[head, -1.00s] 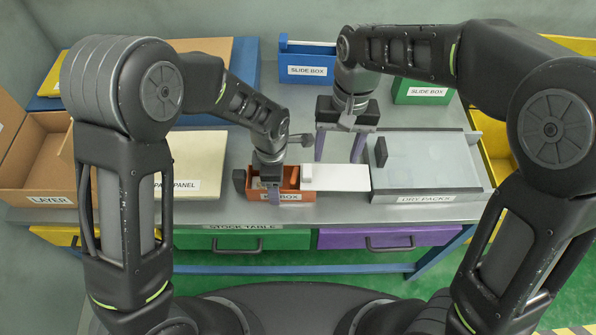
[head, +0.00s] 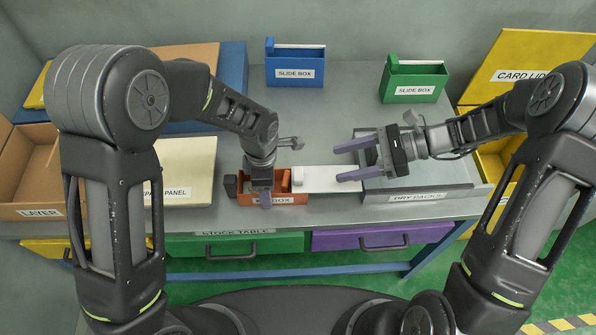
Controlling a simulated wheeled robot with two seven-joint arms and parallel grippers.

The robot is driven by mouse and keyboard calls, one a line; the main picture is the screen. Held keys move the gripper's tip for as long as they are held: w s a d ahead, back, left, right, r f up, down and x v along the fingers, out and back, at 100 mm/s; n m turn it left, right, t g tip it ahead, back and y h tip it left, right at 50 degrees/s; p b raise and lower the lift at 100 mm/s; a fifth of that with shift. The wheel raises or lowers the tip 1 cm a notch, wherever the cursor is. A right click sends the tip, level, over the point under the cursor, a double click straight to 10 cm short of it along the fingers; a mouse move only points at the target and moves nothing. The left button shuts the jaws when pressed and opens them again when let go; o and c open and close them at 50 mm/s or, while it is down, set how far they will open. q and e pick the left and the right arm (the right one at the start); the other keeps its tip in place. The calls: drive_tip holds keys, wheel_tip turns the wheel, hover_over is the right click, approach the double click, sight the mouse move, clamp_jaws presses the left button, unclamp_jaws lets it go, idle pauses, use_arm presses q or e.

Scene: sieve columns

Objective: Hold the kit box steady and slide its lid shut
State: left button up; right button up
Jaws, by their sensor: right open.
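The orange kit box (head: 285,199) stands near the front edge of the table. Its white lid (head: 335,180) lies level and sticks out to the right, with a raised white block at its left end. The left part of the box is uncovered. My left gripper (head: 265,197) comes down over the box, one purple finger against its front wall; the other finger is hidden. It appears closed on that wall. My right gripper (head: 339,163) is open and empty, fingers pointing left, near the lid's right end; its height above the lid is hard to judge.
The grey dry packs tray (head: 430,197) sits just right of the lid, below my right gripper. A pale panel (head: 188,165) and a layer carton (head: 30,211) lie to the left. Blue (head: 294,72) and green (head: 413,81) slide boxes stand behind. The table's middle back is clear.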

sight(302, 173)
drive_tip(key=shift+a, duration=0.1)
drive_tip(key=x, duration=1.1)
drive_tip(key=shift+a+f, duration=0.25)
drive_tip(key=shift+a, duration=0.1)
drive_tip(key=shift+c, duration=0.2)
clamp_jaws()
idle(0.8)
